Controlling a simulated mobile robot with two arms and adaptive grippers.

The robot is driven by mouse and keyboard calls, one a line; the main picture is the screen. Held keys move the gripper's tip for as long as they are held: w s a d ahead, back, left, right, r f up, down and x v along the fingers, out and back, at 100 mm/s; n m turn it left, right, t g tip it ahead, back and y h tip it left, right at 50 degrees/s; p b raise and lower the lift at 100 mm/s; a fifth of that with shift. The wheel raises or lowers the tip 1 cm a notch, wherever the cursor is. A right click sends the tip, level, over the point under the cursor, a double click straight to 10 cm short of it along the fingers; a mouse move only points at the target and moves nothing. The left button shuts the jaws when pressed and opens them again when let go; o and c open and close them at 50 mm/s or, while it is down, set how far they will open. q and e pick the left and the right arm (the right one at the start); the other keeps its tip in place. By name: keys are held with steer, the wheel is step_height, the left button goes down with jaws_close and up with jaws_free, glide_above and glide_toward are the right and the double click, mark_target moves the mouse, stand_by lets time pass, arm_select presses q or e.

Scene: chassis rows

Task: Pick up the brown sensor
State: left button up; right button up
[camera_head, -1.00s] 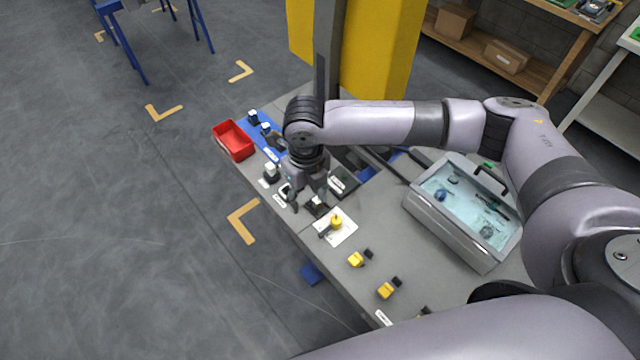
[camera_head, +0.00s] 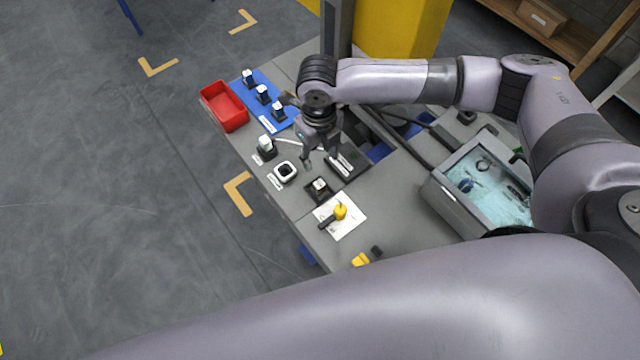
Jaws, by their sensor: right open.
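I cannot make out a clearly brown sensor in the head view. Small dark pieces with pale tops (camera_head: 263,93) stand in a row on a blue mat (camera_head: 247,90) at the far left of the bench. A similar white-topped piece (camera_head: 266,144) stands nearer, beside a white square ring (camera_head: 286,171). A dark block with a pale top (camera_head: 319,187) sits closer to me. My right gripper (camera_head: 320,162) is open, pointing down above the bench between the ring and a black holder with white strips (camera_head: 345,165). Nothing shows between its fingers. My left gripper is not in view.
A red bin (camera_head: 224,106) stands at the bench's left edge. A grey case (camera_head: 447,207) stands at the right. A yellow piece (camera_head: 360,259) lies near the front. A yellow column rises behind.

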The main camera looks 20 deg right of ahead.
glide_toward(319, 184)
step_height(319, 184, down, 5)
steer(key=shift+f+p, duration=0.15)
steer(key=shift+p, duration=0.25)
step_height(319, 184, down, 4)
steer(key=shift+f+p, duration=0.25)
steer(key=shift+p, duration=0.25)
steer(key=shift+f, duration=0.45)
jaws_close()
